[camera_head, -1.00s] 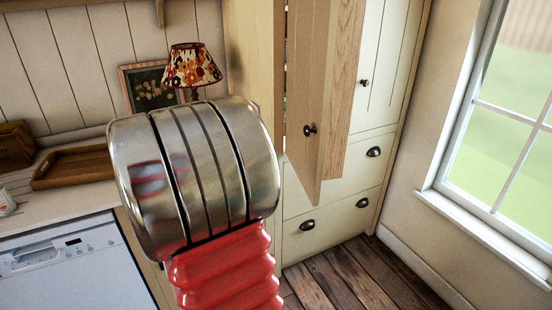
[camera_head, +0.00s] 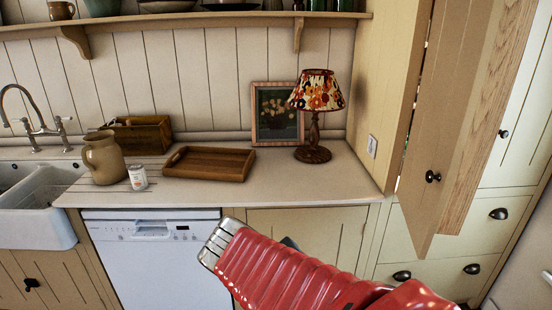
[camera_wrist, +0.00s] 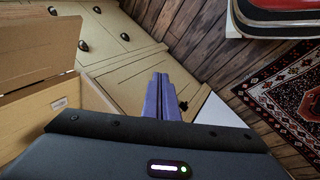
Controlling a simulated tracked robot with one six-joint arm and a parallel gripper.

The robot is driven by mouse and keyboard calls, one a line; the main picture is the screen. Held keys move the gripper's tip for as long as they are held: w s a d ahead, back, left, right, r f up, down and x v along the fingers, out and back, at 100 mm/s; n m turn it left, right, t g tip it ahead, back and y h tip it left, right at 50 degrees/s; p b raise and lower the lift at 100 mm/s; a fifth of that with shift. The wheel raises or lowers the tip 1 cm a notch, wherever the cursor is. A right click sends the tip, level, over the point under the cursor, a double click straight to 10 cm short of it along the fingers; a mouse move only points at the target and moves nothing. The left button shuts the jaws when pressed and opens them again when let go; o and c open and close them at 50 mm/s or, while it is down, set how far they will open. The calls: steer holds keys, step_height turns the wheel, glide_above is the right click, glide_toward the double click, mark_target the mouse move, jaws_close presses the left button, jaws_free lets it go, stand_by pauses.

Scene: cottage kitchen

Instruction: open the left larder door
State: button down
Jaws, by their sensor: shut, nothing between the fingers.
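The left larder door (camera_head: 462,110) stands swung out from the tall cupboard at the right of the head view. Its dark round knob (camera_head: 433,177) is on the face turned toward me, and a gap shows along its left edge. In the wrist view what looks like this door (camera_wrist: 40,45) is a tan panel at the upper left. My gripper (camera_wrist: 163,78) has its purple fingers together, empty and apart from the door, in front of the cream cupboard fronts. In the head view my red arm hides the gripper.
The right larder door (camera_head: 528,125) is shut, above drawers with cup pulls (camera_head: 499,213). The counter holds a lamp (camera_head: 313,153), picture, wooden tray (camera_head: 210,163), jug and jar. A dishwasher (camera_head: 150,250) stands below. A patterned rug (camera_wrist: 285,95) lies on the wooden floor.

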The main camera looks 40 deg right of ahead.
steer(key=w+a+r+n+t+y, duration=0.1)
steer(key=w+a+r+t+y, duration=0.1)
steer(key=a, duration=0.7)
steer(key=w+a+r+n+t+y, duration=0.2)
steer(key=a+t+y, duration=0.1)
steer(key=a, duration=0.7)
steer(key=shift+a+r+y, duration=0.25)
steer(key=shift+r+y, duration=0.05)
steer(key=shift+y, duration=0.6)
steer(key=c, duration=2.5)
jaws_free()
steer(key=shift+c, duration=0.2)
